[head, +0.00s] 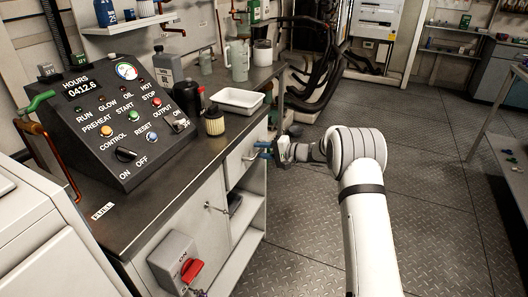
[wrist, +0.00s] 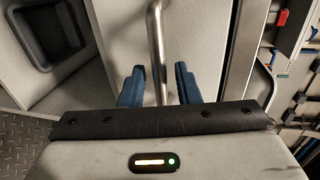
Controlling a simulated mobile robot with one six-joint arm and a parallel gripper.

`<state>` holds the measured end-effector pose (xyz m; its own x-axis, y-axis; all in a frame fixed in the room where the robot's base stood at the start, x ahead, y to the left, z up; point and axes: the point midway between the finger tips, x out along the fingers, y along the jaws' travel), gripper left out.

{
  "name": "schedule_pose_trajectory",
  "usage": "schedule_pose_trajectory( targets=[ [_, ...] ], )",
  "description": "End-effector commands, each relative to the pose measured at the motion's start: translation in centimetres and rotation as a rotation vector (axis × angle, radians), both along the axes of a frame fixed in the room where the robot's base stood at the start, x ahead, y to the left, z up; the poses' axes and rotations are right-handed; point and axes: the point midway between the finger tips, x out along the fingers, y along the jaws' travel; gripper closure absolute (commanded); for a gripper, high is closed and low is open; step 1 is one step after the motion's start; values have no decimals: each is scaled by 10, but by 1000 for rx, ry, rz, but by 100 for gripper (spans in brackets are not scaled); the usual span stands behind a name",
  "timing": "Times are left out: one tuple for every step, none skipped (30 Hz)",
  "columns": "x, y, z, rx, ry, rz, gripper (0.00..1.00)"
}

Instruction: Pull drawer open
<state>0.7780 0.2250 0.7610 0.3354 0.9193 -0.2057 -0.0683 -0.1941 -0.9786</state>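The drawer front (head: 240,162) is a light panel below the worktop's right end in the head view. It looks flush with the cabinet. Its handle is a metal bar (wrist: 157,35), upright in the wrist view. My gripper (head: 264,150) is at the drawer front in the head view. In the wrist view its two blue fingers (wrist: 159,86) stand apart, one on each side of the bar. A gap shows between the bar and each finger. The handle is mostly hidden by my gripper in the head view.
The dark worktop (head: 150,200) bears a control panel (head: 125,120), a white tray (head: 237,101), a filter and containers. Below are a cabinet door, an open shelf and a red rotary switch (head: 191,270). The plate floor (head: 300,240) to the right is clear.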

Motion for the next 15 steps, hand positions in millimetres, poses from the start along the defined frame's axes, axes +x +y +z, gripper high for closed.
schedule_pose_trajectory(
  targets=[
    [1, 3, -1, -1, 0, 0, 70],
    [2, 5, -2, -1, 0, 0, 70],
    [2, 6, -2, -1, 0, 0, 70],
    [2, 6, -2, -1, 0, 0, 70],
    [2, 7, -2, -1, 0, 0, 70],
    [2, 7, -2, -1, 0, 0, 70],
    [3, 7, -2, -1, 0, 0, 70],
    [2, 7, -2, -1, 0, 0, 70],
    [2, 7, -2, -1, 0, 0, 70],
    [2, 7, -2, -1, 0, 0, 70],
    [2, 7, -2, -1, 0, 0, 71],
    [2, 7, -2, -1, 0, 0, 75],
    [2, 7, -2, -1, 0, 0, 77],
    [2, 7, -2, -1, 0, 0, 80],
    [2, 7, -2, -1, 0, 0, 83]
  ],
)
